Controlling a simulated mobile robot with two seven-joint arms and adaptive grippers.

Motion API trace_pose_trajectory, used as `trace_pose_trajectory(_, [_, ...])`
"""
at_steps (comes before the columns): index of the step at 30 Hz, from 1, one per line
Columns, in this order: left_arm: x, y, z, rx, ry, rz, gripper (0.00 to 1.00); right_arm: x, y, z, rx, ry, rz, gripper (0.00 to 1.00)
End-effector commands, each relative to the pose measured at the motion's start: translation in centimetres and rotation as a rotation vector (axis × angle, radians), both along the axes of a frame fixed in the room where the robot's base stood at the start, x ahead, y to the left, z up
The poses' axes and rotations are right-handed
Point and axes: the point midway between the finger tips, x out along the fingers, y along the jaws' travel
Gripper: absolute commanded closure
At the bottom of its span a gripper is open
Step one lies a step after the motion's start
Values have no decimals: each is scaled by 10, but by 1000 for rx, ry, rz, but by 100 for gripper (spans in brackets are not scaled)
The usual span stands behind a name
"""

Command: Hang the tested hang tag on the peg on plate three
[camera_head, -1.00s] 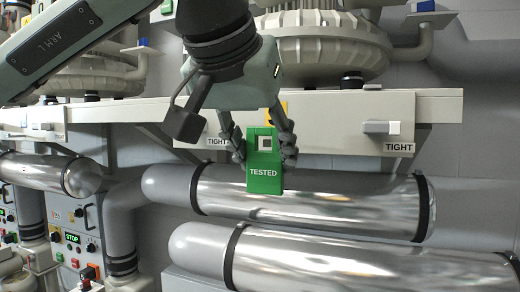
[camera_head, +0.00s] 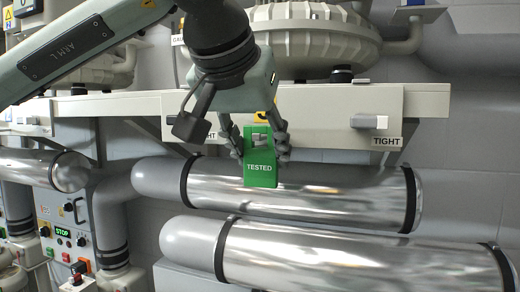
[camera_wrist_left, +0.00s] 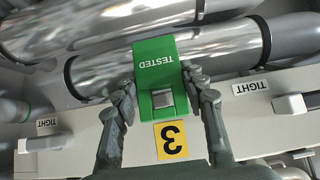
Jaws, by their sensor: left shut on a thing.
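The green hang tag (camera_head: 260,174), marked TESTED, hangs upright in front of the beam. My left gripper (camera_head: 261,148) is shut on it, with a finger at each side edge. The tag also shows in the left wrist view (camera_wrist_left: 155,62), upside down. A grey block-like shape (camera_wrist_left: 162,98) fills most of the tag's square hole and looks like the peg. I cannot tell how far it reaches through. The yellow plate three (camera_wrist_left: 171,140) is right beside the tag's hole end. In the head view the gripper mostly hides this plate. My right gripper is not in view.
A pale beam (camera_head: 320,105) runs behind the tag. A grey latch block (camera_head: 369,122) with a TIGHT label (camera_head: 386,141) sits to the right. Shiny tubes (camera_head: 300,190) lie below. A large blower housing (camera_head: 315,40) stands above. Panels with buttons (camera_head: 75,240) are at left.

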Motion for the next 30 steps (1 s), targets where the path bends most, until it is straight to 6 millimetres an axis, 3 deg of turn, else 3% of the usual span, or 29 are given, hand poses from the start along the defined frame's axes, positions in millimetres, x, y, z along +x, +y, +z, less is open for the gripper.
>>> trace_pose_trajectory(9, [0, 0, 0, 0, 0, 0, 78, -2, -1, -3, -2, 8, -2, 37])
trace_pose_trajectory(10, [0, 0, 0, 0, 0, 0, 57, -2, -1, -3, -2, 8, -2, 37])
trace_pose_trajectory(16, [0, 0, 0, 0, 0, 0, 34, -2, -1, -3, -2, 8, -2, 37])
trace_pose_trajectory(25, [-1, 0, 1, 0, 0, 0, 34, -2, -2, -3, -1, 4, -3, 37])
trace_pose_trajectory(30, [-13, 4, 15, -2, -5, -1, 34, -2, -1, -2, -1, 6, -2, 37])
